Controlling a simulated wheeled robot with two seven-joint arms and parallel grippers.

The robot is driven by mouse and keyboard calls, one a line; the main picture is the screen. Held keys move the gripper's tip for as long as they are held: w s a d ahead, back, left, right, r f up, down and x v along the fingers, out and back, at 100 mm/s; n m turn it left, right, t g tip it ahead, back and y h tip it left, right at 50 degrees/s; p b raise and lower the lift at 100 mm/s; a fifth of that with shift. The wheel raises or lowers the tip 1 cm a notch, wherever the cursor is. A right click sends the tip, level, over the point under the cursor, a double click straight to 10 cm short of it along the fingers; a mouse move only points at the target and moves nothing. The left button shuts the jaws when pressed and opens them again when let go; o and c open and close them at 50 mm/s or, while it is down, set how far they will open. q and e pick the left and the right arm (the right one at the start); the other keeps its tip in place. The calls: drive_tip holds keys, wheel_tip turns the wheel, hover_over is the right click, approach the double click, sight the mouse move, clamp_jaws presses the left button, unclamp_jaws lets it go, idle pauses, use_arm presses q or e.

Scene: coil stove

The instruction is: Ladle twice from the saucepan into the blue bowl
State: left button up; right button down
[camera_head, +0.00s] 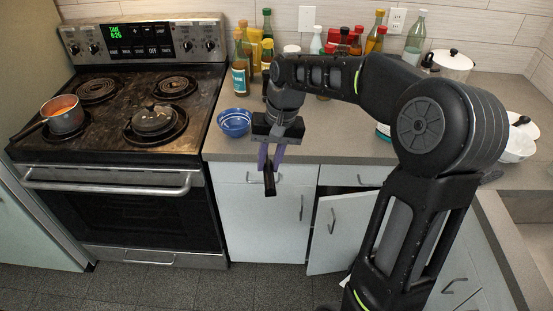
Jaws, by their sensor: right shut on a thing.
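The saucepan (62,115), coppery and filled with something orange, sits on the stove's front left burner, its dark handle pointing left. The blue bowl (234,122) stands upright on the counter just right of the stove. My right gripper (270,167) hangs in front of the counter edge, below and right of the bowl. Its fingers are shut on a dark narrow thing (270,185) that looks like the ladle's handle. I cannot make out the ladle's scoop. My left gripper is not in view.
A dark lidded pan (152,119) covers the front right burner. Several bottles (240,78) stand behind the bowl. A white lidded pot (451,64) stands at the back right. A lower cabinet door (333,236) hangs open below the counter. The rear burners are bare.

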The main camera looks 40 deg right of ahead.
drive_tip(key=a+f+n+b, duration=0.1)
drive_tip(key=a+f, duration=0.3)
drive_tip(key=f, duration=0.4)
drive_tip(key=w+a+f+n+b, duration=0.1)
drive_tip(key=a+f+n, duration=0.2)
drive_tip(key=f, duration=0.5)
drive_tip(key=w+a+f+n+g+b, duration=0.1)
drive_tip(key=a+f, duration=0.4)
drive_tip(key=f, duration=0.4)
drive_tip(key=shift+w+a+n, duration=0.15)
drive_tip(key=shift+a+n, duration=0.25)
